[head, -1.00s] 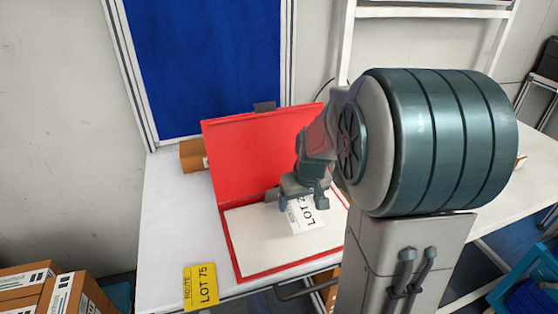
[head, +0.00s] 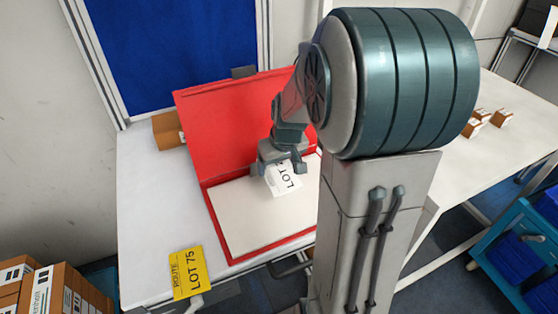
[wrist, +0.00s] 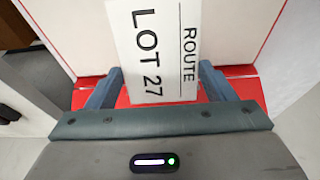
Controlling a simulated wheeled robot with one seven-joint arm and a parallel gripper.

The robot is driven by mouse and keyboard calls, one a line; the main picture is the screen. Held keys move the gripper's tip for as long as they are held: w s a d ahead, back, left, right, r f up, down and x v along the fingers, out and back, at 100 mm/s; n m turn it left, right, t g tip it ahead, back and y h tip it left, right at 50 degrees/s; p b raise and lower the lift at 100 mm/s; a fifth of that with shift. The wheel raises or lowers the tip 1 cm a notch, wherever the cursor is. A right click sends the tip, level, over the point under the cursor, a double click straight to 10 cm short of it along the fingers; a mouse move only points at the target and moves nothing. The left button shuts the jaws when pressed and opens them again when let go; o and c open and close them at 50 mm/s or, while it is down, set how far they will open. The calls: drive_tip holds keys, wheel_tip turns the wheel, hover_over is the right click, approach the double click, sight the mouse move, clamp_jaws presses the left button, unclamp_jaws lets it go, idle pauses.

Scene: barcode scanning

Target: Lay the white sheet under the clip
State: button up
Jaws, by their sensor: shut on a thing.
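My gripper (head: 278,168) is shut on the white sheet (head: 284,181), a small card printed "ROUTE LOT 27". The sheet also shows between the two fingers in the wrist view (wrist: 165,45). My gripper holds it over the back part of the open red folder (head: 232,125), above its pale inner face (head: 245,212). A small dark grey piece (head: 244,72) sits at the top edge of the raised red cover; it may be the clip. I cannot tell whether the sheet touches the pale face.
A yellow "ROUTE LOT 75" card (head: 187,272) lies at the table's front edge. A brown box (head: 168,130) stands behind the folder. The white table (head: 140,190) is clear left of the folder. Small boxes (head: 502,118) sit at the right. My arm hides the folder's right side.

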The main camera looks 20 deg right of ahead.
drive_tip(key=shift+f+b, duration=2.45)
drive_tip(key=shift+f, duration=0.65)
drive_tip(key=o, duration=1)
drive_tip(key=shift+r, duration=0.1)
drive_tip(key=v, duration=1.3)
drive_tip(key=shift+s+r+b, duration=0.15)
drive_tip(key=shift+r+b, duration=0.2)
drive_tip(key=s+a+f, duration=0.1)
drive_tip(key=s+a, duration=0.2)
drive_tip(key=s, duration=0.1)
drive_tip(key=s+a+f, duration=0.2)
drive_tip(key=s+a, duration=0.1)
drive_tip(key=s, duration=0.1)
drive_tip(key=s+a+f, duration=0.2)
drive_tip(key=s+a, duration=0.1)
drive_tip(key=s, duration=0.2)
drive_tip(key=shift+s+f, duration=0.1)
drive_tip(key=shift+f, duration=0.15)
